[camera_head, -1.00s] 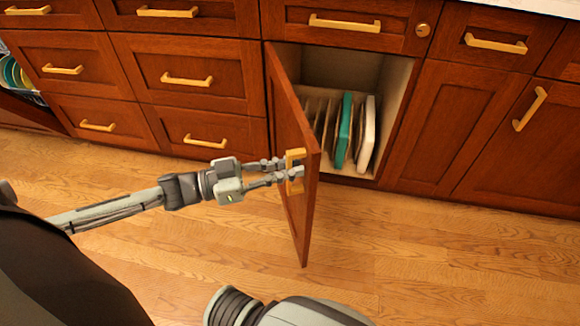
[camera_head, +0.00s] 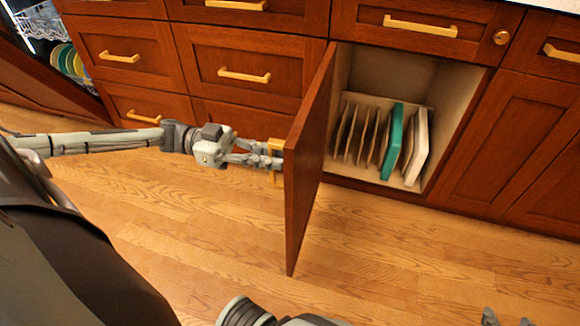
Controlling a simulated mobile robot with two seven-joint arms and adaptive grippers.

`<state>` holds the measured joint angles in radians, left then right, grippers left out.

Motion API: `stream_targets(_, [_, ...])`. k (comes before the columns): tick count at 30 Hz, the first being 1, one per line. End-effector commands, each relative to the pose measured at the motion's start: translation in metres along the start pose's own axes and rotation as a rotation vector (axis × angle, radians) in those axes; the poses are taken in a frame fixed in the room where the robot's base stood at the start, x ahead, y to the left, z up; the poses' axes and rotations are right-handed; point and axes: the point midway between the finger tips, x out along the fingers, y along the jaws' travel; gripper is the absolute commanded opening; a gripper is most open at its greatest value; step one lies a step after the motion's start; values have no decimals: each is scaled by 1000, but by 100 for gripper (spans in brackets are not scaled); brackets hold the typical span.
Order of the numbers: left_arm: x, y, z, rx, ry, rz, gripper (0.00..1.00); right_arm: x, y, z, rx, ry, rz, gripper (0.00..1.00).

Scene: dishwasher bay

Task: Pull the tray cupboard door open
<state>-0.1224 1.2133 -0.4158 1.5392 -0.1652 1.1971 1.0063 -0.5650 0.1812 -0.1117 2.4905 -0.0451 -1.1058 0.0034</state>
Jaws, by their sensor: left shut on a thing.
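The tray cupboard door (camera_head: 309,165) is a red-brown wooden door, hinged at its left side and swung well out from the cupboard. Its yellow handle (camera_head: 275,150) is on the outer face, partly hidden by my fingers. My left gripper (camera_head: 270,156) is shut on this handle. Inside the tray cupboard (camera_head: 395,75) upright dividers, a green board (camera_head: 393,142) and a white board (camera_head: 417,148) show. Two fingertips of my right gripper (camera_head: 507,318) show apart at the bottom right edge, empty and away from the door; the rest of it is out of view.
Closed drawers with yellow handles (camera_head: 244,75) line the left, and another closed drawer (camera_head: 420,26) is above the cupboard. A dishwasher (camera_head: 45,65) with dishes stands open at the far left. The wooden floor (camera_head: 400,250) before the cupboard is clear.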

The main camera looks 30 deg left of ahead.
Motion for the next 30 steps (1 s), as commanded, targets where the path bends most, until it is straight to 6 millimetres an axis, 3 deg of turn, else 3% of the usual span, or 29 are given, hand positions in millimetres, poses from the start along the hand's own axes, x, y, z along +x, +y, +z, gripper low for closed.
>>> stream_targets(6, [-37, -5, 5, -3, -6, 63, 0, -3, -33, -65, 13, 312, -71, 40])
stream_targets(12, [-61, -10, 4, -2, -5, 62, 0, -19, -51, -105, 30, 509, -114, 40])
stream_targets(19, [-74, -14, 3, -2, -4, 62, 0, -33, -60, -127, 45, 624, -138, 40])
stream_targets(30, [-77, -14, 2, -2, -4, 62, 0, -37, -62, -132, 48, 652, -144, 40])
